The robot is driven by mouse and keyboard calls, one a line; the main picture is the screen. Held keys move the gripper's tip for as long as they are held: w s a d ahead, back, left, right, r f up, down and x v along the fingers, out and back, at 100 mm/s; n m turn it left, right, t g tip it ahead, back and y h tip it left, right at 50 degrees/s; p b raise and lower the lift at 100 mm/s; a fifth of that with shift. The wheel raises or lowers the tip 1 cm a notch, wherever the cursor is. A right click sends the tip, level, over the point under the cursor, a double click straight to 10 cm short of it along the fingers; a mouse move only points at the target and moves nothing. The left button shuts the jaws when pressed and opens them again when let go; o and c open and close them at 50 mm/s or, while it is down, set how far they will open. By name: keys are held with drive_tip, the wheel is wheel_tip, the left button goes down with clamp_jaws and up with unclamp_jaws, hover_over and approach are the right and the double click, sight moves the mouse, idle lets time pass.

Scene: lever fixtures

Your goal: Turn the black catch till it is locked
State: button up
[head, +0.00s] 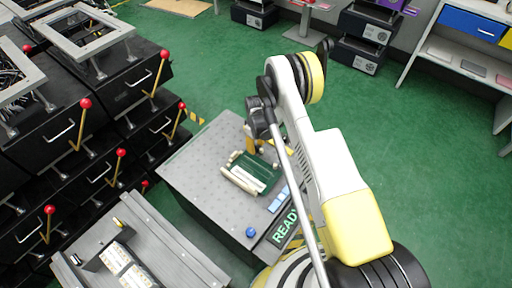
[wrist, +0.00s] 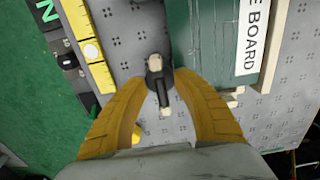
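The black catch (wrist: 154,84) is a small dark piece with a cream knob at its top and a cream tip at its lower end. It stands on the grey perforated plate (wrist: 200,125) just left of a green block (wrist: 205,40). In the wrist view its arm points down and slightly right, toward my gripper. My gripper (wrist: 161,77) has two yellow fingers, one on each side of the catch, with gaps visible beside its arm. Whether the fingertips touch it I cannot tell. In the head view my gripper (head: 257,147) is over the green block's (head: 262,176) far edge, hiding the catch.
The green block carries a white label reading "E BOARD" (wrist: 252,38) and cream bars (head: 240,179). A yellow strip (wrist: 92,48) runs along the plate's edge. A blue knob (head: 251,232) and a "READY" display (head: 285,226) are at the near edge. Black cabinets with red-knobbed levers (head: 86,103) stand left.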

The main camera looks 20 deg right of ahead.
clamp_jaws()
drive_tip(key=shift+m, duration=0.4)
drive_tip(key=m, duration=0.3)
drive_tip(key=shift+m, duration=0.3)
drive_tip(key=m, duration=0.4)
drive_tip(key=shift+m, duration=0.3)
drive_tip(key=m, duration=0.4)
drive_tip(key=shift+d+m, duration=0.1)
drive_tip(key=shift+m, duration=2.3)
